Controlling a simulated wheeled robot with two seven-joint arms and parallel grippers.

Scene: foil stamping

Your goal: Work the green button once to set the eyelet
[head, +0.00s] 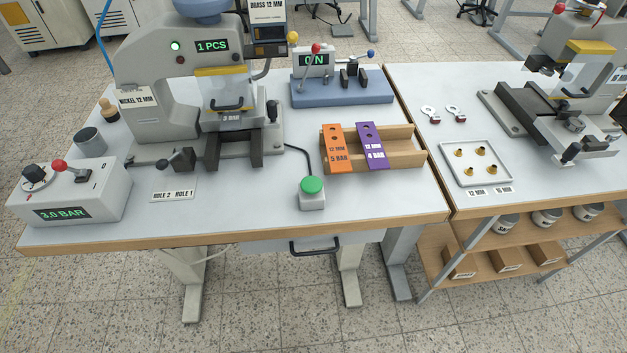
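The green button (312,185) is a domed cap on a small light box near the front edge of the left table, with a black cable running back from it. The grey press (140,62) stands behind it to the left, with a display reading "1 PCS", a lit green lamp (175,46), a yellow-topped clear guard (221,88) and a label reading "NICKEL 12 MM". I cannot make out an eyelet under the press. Neither of my grippers is in view.
A pressure box (75,198) reading "3.0 BAR" stands at the front left. A wooden holder (400,158) with orange and purple blocks is right of the button. A blue-based device (340,92) reads "ON". A tray (478,176) with several brass pieces lies on the right table.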

